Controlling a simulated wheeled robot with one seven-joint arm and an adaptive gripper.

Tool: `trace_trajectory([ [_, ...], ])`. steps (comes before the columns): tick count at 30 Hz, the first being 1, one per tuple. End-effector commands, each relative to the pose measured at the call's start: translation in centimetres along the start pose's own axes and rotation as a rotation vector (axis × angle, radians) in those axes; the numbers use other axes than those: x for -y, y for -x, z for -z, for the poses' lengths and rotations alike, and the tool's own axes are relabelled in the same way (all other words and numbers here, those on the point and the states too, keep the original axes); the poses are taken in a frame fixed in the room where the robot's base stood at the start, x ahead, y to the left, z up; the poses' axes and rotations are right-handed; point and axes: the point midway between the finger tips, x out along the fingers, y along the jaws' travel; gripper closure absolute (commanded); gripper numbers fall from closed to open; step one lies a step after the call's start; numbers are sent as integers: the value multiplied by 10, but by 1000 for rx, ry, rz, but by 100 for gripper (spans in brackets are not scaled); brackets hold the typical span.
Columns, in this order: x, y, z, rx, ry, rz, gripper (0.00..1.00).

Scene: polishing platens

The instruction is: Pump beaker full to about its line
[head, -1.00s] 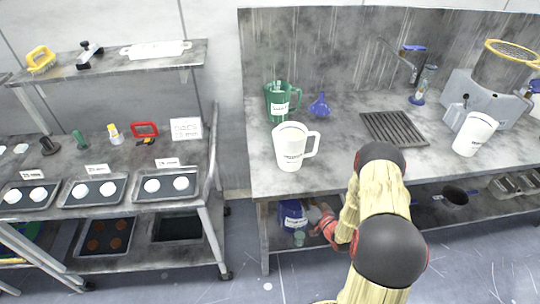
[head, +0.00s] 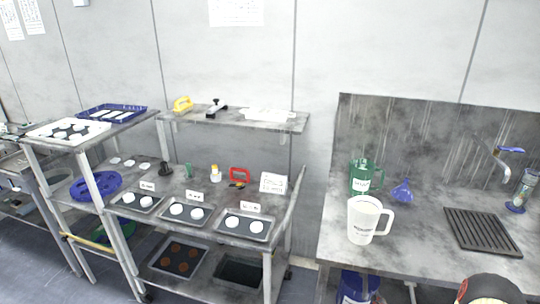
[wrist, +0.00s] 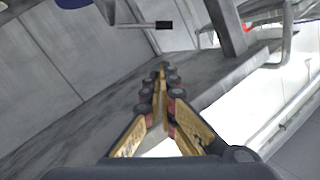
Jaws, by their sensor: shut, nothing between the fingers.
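A green translucent beaker (head: 361,180) with a white label and a handle stands upright on the steel bench. A white jug (head: 364,222) with a handle and small print stands just in front of it. No fill line or liquid level can be made out on either. A blue container (head: 352,288) is partly visible below the bench edge; whether it has a pump is not clear. My gripper (wrist: 162,72) shows in the wrist view, its fingers together and empty, near a grey steel surface.
A blue funnel (head: 402,191) sits right of the green beaker. A black drain grate (head: 482,231) lies farther right, near a tap (head: 508,150). On the left, a steel rack (head: 285,225) holds trays with white discs. A gap separates rack and bench.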

Motion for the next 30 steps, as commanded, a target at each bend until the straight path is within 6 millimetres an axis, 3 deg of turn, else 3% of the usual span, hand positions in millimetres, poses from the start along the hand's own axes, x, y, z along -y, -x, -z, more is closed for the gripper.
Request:
trace_trajectory([
  [2, 0, 0, -1, 4, 12, -1, 100],
  [11, -22, 4, -39, 146, 51, -82, 100],
  [17, -44, 22, -80, 300, 64, -179, 100],
  [24, -78, 68, -127, 575, 81, -352, 100],
  [27, -90, 95, -126, 724, 99, -447, 100],
  [30, -90, 120, -111, 868, 118, -531, 100],
])
